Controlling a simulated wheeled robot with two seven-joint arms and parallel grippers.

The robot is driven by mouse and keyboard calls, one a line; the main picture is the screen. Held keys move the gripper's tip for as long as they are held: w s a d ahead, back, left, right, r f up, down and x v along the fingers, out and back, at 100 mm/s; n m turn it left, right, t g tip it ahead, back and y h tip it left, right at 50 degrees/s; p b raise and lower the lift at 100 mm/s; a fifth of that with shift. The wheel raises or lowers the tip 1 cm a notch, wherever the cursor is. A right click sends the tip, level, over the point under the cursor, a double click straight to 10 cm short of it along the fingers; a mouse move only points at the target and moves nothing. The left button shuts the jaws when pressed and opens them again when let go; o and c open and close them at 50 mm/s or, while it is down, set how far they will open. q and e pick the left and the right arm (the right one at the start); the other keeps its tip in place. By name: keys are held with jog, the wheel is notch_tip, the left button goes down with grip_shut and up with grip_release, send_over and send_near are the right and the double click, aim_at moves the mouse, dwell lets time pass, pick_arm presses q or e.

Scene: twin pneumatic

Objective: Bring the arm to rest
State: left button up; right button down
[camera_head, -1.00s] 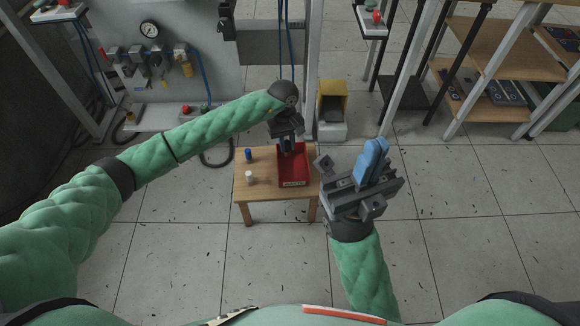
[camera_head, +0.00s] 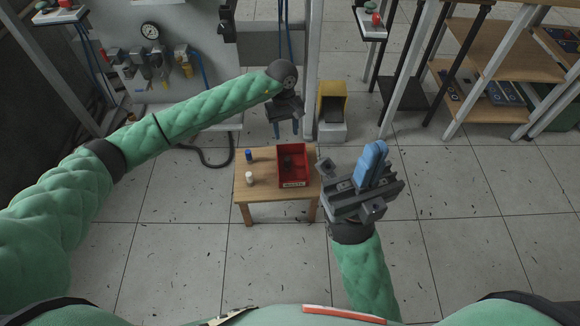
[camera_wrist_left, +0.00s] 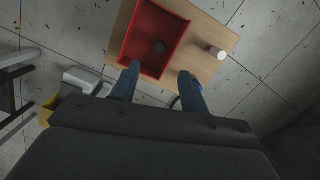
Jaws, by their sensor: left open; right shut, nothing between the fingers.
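My left gripper (camera_head: 286,129) hangs above and beyond the far edge of the small wooden table (camera_head: 262,195). Its two blue fingers are apart and nothing is between them; they also show in the left wrist view (camera_wrist_left: 158,86). The red bin (camera_head: 304,166) stands on the table's right part, below and nearer than the left gripper. A small dark round piece (camera_head: 289,162) lies in the bin, also seen in the left wrist view (camera_wrist_left: 158,47). My right gripper (camera_head: 376,148) is held up at the right, its blue fingers together and empty.
A blue cylinder (camera_head: 249,155) and a white cylinder (camera_head: 249,178) stand on the table, left of the bin. A yellow bin (camera_head: 332,98) stands behind the table. A panel with a gauge (camera_head: 150,30) is at the back left; shelves (camera_head: 490,62) are at the right.

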pick_arm(q)
jog(key=shift+r, duration=0.5)
